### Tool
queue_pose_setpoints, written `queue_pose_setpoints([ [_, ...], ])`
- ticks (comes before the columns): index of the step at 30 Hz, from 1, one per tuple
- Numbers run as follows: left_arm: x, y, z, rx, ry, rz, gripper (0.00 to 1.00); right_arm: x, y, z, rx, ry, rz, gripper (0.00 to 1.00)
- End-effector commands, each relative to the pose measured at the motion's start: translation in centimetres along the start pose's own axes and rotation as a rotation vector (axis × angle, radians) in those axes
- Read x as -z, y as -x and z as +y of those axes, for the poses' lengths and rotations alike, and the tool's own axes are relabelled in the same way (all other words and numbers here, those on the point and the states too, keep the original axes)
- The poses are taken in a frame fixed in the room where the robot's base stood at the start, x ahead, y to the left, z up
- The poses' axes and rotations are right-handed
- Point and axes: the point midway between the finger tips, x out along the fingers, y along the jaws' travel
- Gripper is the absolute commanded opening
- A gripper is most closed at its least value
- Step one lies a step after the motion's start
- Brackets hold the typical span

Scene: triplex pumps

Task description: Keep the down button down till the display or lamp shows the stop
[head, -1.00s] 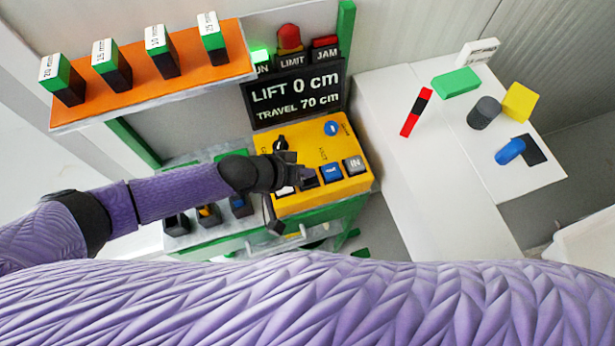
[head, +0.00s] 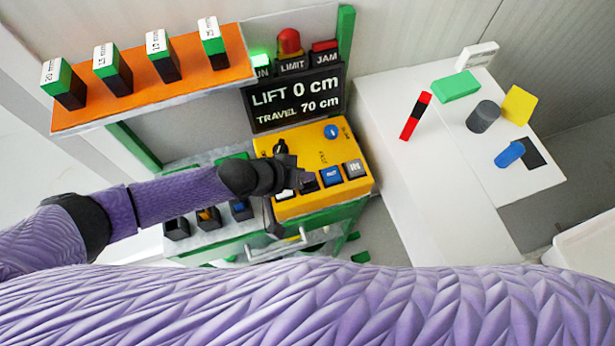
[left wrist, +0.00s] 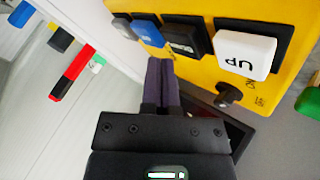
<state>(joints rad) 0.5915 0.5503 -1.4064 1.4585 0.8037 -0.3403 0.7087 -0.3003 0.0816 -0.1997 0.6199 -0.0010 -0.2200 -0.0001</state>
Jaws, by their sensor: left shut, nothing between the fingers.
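The yellow control panel (head: 300,142) carries a white UP button (left wrist: 245,55), a black button (left wrist: 185,40), a blue OUT button (head: 331,176) and a grey IN button (head: 354,169). The black button's label is not readable; it sits between UP and OUT. My left gripper (head: 304,180) is shut and empty, its tips at the black button in the head view. In the left wrist view the tips (left wrist: 160,64) are beside that button's edge; I cannot tell whether they press it. The display (head: 295,98) reads LIFT 0 cm, TRAVEL 70 cm. My right gripper is not in view.
A green lamp (head: 260,57) is lit; the red LIMIT lamp (head: 289,41) and JAM lamp (head: 325,46) look unlit. An orange shelf (head: 150,97) with several green-black blocks is at left. A white table (head: 400,170) with loose parts stands at right.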

Motion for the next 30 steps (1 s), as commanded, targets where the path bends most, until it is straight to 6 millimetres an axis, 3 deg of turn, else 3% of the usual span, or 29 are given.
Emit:
queue_pose_setpoints([
  [30, -0.44, -0.57, -0.41, 0.000, 0.001, -0.001, 0.00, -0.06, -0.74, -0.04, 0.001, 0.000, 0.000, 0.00],
])
